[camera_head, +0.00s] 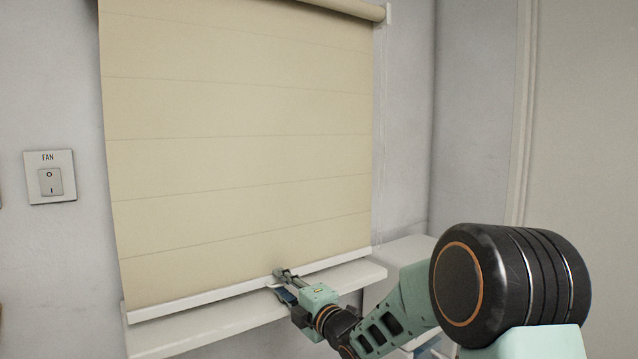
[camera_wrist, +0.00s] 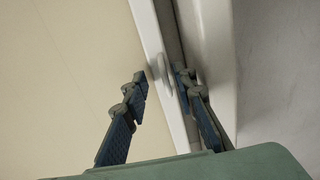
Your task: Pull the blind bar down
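The beige blind (camera_head: 240,150) hangs far down the wall, with its white blind bar (camera_head: 200,298) along the lower edge, just above the sill. My gripper (camera_head: 285,274) is at the bar, right of its middle. In the wrist view the bar (camera_wrist: 152,30) runs between the two fingers of my gripper (camera_wrist: 163,78), with a small white rounded tab (camera_wrist: 162,70) between the tips. The left finger is over the fabric side, the right one over the gap by the sill. The fingers stand apart, with space visible beside the bar. Contact cannot be told.
A white sill (camera_head: 230,318) lies right below the bar and close to my gripper. A roller (camera_head: 345,8) is at the top of the blind. A fan switch (camera_head: 50,178) is on the wall at left. A door frame (camera_head: 524,110) stands at right.

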